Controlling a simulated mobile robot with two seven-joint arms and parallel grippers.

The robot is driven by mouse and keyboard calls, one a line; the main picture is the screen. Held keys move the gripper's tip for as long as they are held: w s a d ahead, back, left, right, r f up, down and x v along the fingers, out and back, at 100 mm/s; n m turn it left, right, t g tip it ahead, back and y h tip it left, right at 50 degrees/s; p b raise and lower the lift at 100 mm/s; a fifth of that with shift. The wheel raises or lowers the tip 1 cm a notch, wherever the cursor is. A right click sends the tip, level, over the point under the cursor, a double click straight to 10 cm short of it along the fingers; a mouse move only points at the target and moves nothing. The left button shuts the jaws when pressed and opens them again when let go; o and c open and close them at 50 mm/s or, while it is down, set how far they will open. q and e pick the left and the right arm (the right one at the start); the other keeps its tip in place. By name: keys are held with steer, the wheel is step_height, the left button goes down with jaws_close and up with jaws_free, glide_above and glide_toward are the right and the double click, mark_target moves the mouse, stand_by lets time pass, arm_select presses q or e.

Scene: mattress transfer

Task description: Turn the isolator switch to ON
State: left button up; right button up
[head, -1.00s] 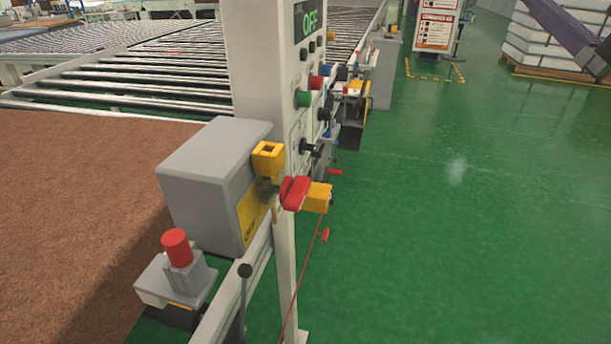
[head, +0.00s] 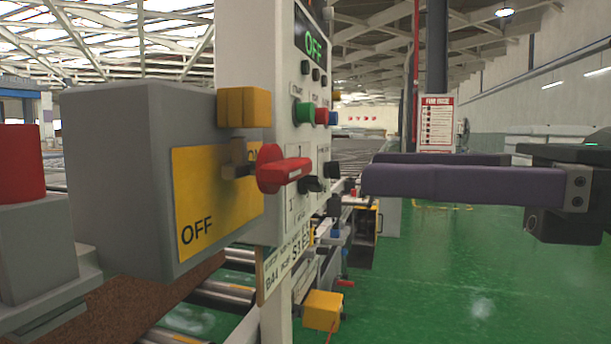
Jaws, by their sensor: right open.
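The isolator switch is a grey box (head: 115,185) with a yellow front plate (head: 210,215) that reads OFF at its lower left. Its red handle (head: 285,170) sticks out toward the right, roughly level. A yellow block (head: 244,107) sits on the plate's top edge. My left gripper is not in view.
A control panel post (head: 245,50) with a green OFF display (head: 313,45), buttons and knobs stands just behind the handle. A red button (head: 22,165) on a grey housing is at the left. Rollers (head: 235,285) lie below. Green floor (head: 460,290) is clear at the right.

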mark_target(302, 165)
steer(key=p+x, duration=0.1)
steer(key=x, duration=0.6)
steer(key=shift+a, duration=0.1)
steer(key=c, duration=1.2)
